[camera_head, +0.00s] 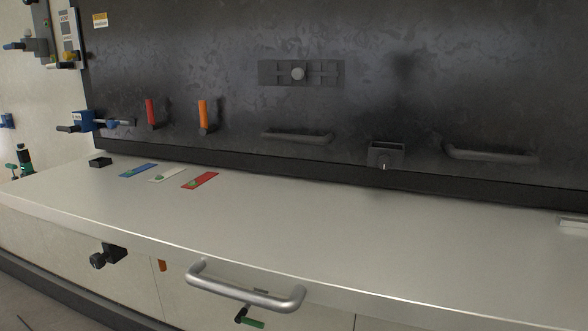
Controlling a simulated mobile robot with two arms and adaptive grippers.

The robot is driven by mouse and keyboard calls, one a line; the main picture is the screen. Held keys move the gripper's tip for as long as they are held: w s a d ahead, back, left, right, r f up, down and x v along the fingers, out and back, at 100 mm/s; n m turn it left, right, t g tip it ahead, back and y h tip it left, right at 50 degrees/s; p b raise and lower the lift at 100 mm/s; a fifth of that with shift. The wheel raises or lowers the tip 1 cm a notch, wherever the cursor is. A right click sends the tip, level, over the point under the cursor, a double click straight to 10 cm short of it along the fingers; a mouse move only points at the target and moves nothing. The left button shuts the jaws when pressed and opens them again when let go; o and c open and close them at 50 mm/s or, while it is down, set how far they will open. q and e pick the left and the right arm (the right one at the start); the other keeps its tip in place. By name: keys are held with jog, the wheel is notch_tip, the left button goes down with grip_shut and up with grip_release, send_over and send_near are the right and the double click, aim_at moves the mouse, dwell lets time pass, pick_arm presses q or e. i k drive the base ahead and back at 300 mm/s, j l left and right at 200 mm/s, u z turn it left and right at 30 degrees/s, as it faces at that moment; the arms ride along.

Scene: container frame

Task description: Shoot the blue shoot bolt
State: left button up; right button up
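The blue shoot bolt (83,120) is a blue block with a small pale label, mounted at the left edge of the dark panel, just above the counter. A dark handle sticks out to its left. A thin rod runs right from it across the panel, with another blue piece (112,124) around the rod. I cannot tell whether the rod's tip sits in a socket. Neither of my grippers is in view.
The pale counter (380,225) is mostly clear, with blue (139,170), white (168,174) and red (200,180) strips at left. A silver handle (245,290) projects from its front. Red (151,112) and orange (203,115) levers stand on the panel. A grey fixture (36,46) is upper left.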

aim_at(111, 124)
jog(key=z, duration=0.6)
jog(key=u, duration=1.6)
jog(key=i+j+z, duration=0.3)
jog(key=j, duration=0.2)
